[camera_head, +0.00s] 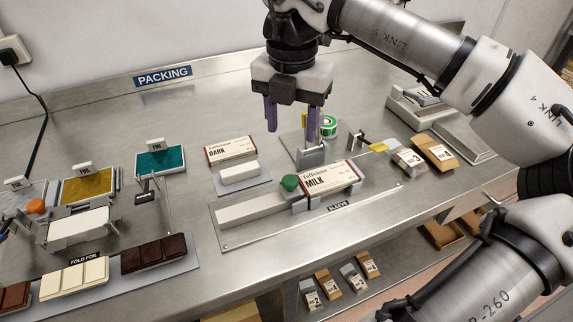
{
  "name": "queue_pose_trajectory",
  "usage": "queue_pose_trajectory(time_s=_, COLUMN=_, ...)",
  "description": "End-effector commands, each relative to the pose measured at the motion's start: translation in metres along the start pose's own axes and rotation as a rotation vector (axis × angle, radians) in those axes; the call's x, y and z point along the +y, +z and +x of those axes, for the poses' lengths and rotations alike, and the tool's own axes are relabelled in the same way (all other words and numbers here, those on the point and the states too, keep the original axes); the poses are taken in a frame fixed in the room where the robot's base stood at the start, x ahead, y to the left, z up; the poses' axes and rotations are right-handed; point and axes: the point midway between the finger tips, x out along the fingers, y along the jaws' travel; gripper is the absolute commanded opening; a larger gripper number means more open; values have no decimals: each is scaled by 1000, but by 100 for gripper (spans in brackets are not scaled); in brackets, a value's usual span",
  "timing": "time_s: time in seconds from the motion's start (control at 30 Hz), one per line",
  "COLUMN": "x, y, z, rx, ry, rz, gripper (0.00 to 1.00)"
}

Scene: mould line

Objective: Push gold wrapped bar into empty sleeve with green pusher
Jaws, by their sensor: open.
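The sleeve marked MILK (335,177), brown and white, lies on the clear-edged jig labelled SLEEVE. The green pusher knob (289,183) stands close against the sleeve's left end, over a grey block. A long pale rail (250,206) runs left from it. I see no gold wrapped bar; whether one is inside the sleeve cannot be told. My gripper (291,134) hangs pointing down, behind and above the green knob. Its purple fingers are apart and nothing is between them.
A DARK carton (231,147) and a white block (240,173) lie left of my gripper. A green-and-white tape roll (328,125) and a grey metal stand (311,155) are close to my fingers. Foil sheets, including gold (88,187), and chocolate bars (155,254) fill the left.

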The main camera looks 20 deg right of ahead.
Motion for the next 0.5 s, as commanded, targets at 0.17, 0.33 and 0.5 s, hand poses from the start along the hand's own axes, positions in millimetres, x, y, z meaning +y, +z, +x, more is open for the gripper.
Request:
queue_pose_trajectory(time_s=0.17, x=1, y=-1, z=33, rx=5, ry=3, rz=-5, gripper=52)
queue_pose_trajectory(time_s=0.33, x=2, y=-2, z=70, rx=6, ry=5, rz=-6, gripper=52)
queue_pose_trajectory(time_s=0.5, x=2, y=-2, z=100, rx=5, ry=6, rz=-7, gripper=52)
